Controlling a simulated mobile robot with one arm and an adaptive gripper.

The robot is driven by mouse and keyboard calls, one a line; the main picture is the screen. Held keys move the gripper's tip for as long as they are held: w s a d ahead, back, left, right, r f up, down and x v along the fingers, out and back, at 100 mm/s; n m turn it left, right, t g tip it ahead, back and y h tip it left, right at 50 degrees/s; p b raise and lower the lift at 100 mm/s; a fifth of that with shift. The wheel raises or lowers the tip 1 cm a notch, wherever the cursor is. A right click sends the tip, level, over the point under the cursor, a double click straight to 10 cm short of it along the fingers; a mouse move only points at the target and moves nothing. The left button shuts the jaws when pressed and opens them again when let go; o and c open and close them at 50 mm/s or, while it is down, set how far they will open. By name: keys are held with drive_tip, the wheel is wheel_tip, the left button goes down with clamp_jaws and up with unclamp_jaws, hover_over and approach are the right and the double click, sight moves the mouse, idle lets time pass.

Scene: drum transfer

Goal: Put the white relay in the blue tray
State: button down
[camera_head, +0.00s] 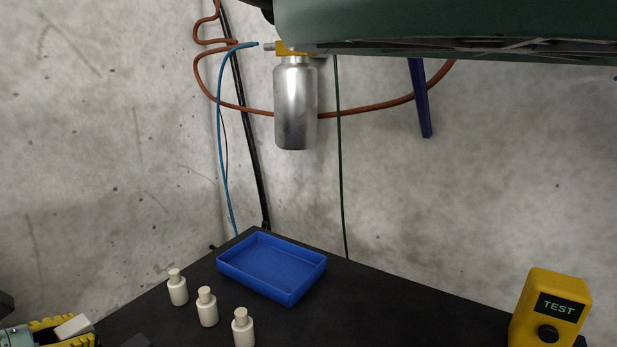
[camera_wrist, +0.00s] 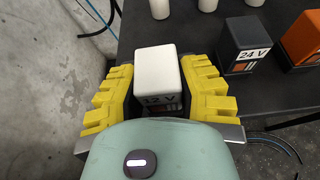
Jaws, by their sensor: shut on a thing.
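The white relay (camera_wrist: 158,74) is a white box with a dark lower end marked 12 V in the wrist view. My gripper (camera_wrist: 157,88) has its yellow ribbed fingers on both sides of the relay and is shut on it. In the head view my gripper (camera_head: 66,334) is at the bottom left corner, with part of the white relay (camera_head: 74,326) showing between the fingers. The blue tray (camera_head: 271,267) lies on the dark table, farther back and to the right of my gripper. It looks empty.
Several white bottles (camera_head: 207,307) stand between my gripper and the tray. A dark 24 V relay (camera_wrist: 245,47) and an orange one (camera_wrist: 303,40) stand on the table (camera_wrist: 270,95). A yellow TEST device (camera_head: 550,308) is at the right. A metal bottle (camera_head: 296,105) hangs above the tray.

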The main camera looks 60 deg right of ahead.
sight(61, 329)
drive_tip(key=shift+w+a+r, duration=0.1)
drive_tip(key=shift+a+r, duration=0.1)
drive_tip(key=shift+a, duration=0.05)
drive_tip(key=shift+t, duration=0.3)
drive_tip(key=r+p, duration=0.1)
drive_tip(key=r, duration=0.2)
drive_tip(key=r+p, duration=0.1)
drive_tip(key=r, duration=0.2)
drive_tip(key=r+p, duration=0.2)
drive_tip(key=r, duration=0.1)
drive_tip(key=shift+w+a+r, duration=0.15)
drive_tip(key=shift+w+a, duration=0.05)
drive_tip(key=shift+a, duration=0.15)
drive_tip(key=w+a+r+n+t+y+p, duration=0.1)
drive_tip(key=w+a+r+n+t+p, duration=0.2)
drive_tip(key=a+r+p, duration=0.2)
drive_tip(key=w+a+r+n+t+y+p, duration=0.2)
drive_tip(key=a+r+n+t+p, duration=0.2)
drive_tip(key=r+p, duration=0.8)
drive_tip(key=shift+w+a+p, duration=0.4)
drive_tip(key=shift+a+p, duration=0.25)
drive_tip(key=shift+a, duration=0.1)
